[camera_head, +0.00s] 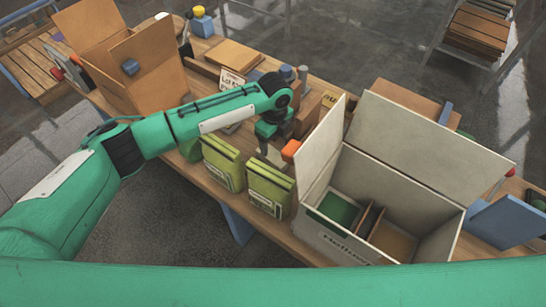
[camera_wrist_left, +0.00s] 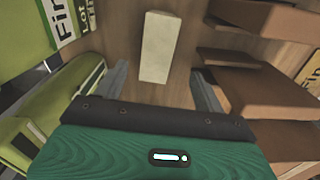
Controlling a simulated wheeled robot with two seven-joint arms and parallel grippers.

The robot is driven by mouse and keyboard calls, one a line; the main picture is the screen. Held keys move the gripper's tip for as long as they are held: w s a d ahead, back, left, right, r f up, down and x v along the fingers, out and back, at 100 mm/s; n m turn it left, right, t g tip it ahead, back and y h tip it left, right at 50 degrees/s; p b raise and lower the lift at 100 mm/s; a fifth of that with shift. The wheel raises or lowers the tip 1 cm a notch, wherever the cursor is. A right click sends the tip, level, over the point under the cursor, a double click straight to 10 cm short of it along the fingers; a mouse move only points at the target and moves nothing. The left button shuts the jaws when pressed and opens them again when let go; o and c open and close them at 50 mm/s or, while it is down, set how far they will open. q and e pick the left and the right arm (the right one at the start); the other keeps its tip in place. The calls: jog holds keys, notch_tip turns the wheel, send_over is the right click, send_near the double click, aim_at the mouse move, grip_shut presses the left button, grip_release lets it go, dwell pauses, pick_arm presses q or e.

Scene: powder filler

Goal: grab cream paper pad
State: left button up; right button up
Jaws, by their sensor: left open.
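The cream paper pad (camera_wrist_left: 158,47) is a pale upright-looking block on the wooden surface in the left wrist view. It lies ahead of my left gripper (camera_wrist_left: 162,82), roughly between the lines of its two grey fingers. The fingers are apart, and the pad's near end shows clear of them on both sides. In the head view my left gripper (camera_head: 272,146) points down over the table, between the green boxes and the brown blocks. My right gripper is not in view.
Two green boxes (camera_head: 222,163) stand near the table's front edge, left of a large open grey carton (camera_head: 345,245). Brown blocks (camera_wrist_left: 262,52) sit close to the right of the pad. An open brown box (camera_head: 150,70) stands at the left.

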aim_at(273, 155)
pick_arm(q)
notch_tip(273, 155, down, 4)
jog(key=shift+w+r, duration=0.1)
jog(key=shift+r, duration=0.15)
jog(key=shift+a+f+p, duration=0.1)
jog(key=shift+f+p, duration=0.35)
jog(key=shift+p, duration=0.2)
jog(key=f, duration=0.1)
jog(key=f+p, duration=0.1)
jog(key=f, duration=0.1)
jog(key=shift+s+a+f, duration=0.15)
jog(key=shift+s+f, duration=0.05)
jog(key=shift+f, duration=0.6)
jog(key=c, duration=1.1)
